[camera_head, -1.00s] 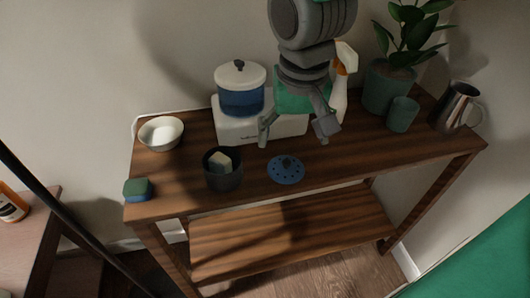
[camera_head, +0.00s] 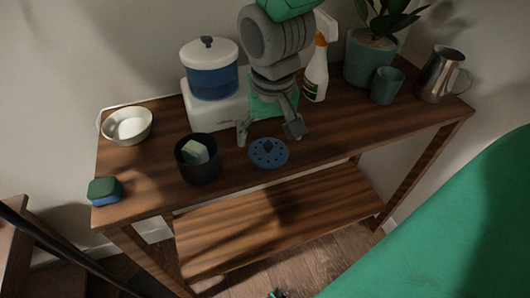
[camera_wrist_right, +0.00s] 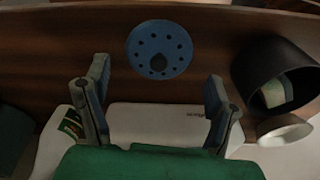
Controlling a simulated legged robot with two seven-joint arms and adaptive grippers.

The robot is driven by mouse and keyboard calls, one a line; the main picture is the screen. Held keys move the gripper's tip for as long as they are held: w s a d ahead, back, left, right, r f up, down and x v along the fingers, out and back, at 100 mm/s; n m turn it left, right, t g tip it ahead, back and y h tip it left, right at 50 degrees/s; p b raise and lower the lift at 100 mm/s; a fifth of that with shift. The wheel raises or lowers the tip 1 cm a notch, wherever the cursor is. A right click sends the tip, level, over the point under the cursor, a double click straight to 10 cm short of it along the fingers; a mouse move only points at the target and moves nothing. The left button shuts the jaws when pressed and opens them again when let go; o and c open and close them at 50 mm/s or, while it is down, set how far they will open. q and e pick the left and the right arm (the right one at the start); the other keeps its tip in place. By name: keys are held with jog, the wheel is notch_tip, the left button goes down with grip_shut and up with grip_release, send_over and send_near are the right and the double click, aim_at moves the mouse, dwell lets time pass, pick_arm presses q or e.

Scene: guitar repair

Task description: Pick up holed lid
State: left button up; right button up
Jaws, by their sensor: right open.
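The holed lid (camera_head: 269,153) is a flat blue disc with a ring of holes and a dark knob. It lies on the wooden table (camera_head: 330,142) near the front edge. It also shows in the right wrist view (camera_wrist_right: 159,49), beyond the fingertips. My right gripper (camera_head: 269,134) is open and empty, just behind and above the lid in the head view. In the wrist view its two fingers (camera_wrist_right: 158,95) are spread wide, with the lid ahead between their lines and apart from them. My left gripper is in neither current view.
A dark cup (camera_head: 198,160) with a pale block stands left of the lid. A blue pot (camera_head: 210,72) sits on a white box (camera_head: 200,118) behind. A bowl (camera_head: 128,125), sponge (camera_head: 104,191), spray bottle (camera_head: 317,70), green cup (camera_head: 386,86), potted plant (camera_head: 369,58) and metal pitcher (camera_head: 440,75) stand around.

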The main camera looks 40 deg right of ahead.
aim_at(271, 146)
jog(key=f, duration=0.1)
jog(key=d+f+b, duration=0.1)
jog(key=f, duration=0.2)
jog(key=shift+w+d+f+b, duration=0.3)
jog(key=shift+w, duration=0.05)
jog(key=shift+a+r, duration=0.25)
jog(key=shift+a, duration=0.65)
jog(key=shift+c, duration=0.4)
jog(key=shift+a, duration=0.15)
jog(key=c, duration=1.2)
pick_arm(q)
jog(key=shift+d+f, duration=0.3)
jog(key=shift+f, duration=0.6)
pick_arm(e)
jog(key=shift+s+d+f, duration=0.15)
jog(key=shift+s+d, duration=0.05)
jog(key=shift+d, duration=0.4)
jog(key=shift+c, duration=0.2)
